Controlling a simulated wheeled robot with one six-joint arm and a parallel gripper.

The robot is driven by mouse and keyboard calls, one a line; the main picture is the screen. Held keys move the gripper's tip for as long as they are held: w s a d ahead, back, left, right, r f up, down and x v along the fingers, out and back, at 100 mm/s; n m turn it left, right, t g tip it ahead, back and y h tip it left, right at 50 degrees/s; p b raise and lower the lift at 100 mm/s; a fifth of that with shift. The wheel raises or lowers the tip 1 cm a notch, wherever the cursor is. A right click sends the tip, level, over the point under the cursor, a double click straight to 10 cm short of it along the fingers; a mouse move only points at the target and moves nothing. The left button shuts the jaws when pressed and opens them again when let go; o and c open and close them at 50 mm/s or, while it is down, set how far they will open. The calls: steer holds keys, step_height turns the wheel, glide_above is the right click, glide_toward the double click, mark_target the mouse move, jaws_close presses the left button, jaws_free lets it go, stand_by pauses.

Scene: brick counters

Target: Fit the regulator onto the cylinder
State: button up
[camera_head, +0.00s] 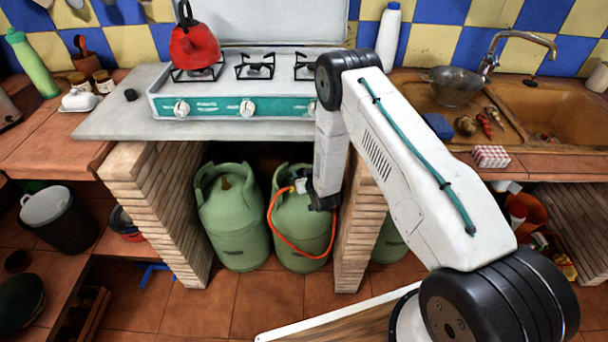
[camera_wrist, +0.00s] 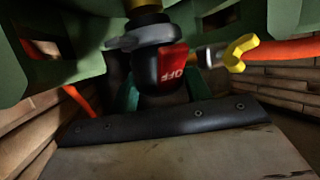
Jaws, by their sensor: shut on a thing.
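The right-hand green cylinder (camera_head: 302,226) stands upright in the brick bay under the stove. My gripper (camera_head: 312,192) reaches into the bay at this cylinder's collar. In the wrist view, my gripper (camera_wrist: 158,92) is shut on the black regulator (camera_wrist: 146,66), which has a red tab marked OFF (camera_wrist: 173,62). A grey ring on the regulator is close to the brass valve (camera_wrist: 149,5) at the picture's top; I cannot tell whether it is seated. The orange hose (camera_head: 272,210) loops over the cylinder's front. A yellow clip (camera_wrist: 240,52) is on the hose side.
Another green cylinder (camera_head: 233,218) stands just left in the same bay. Brick pillars (camera_head: 168,215) close the bay on both sides. The stove (camera_head: 238,105) with a red kettle (camera_head: 195,46) is above. The tiled floor (camera_head: 200,312) in front is mostly open.

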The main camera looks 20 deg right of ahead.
steer(key=o, duration=1.4)
steer(key=shift+c, duration=0.2)
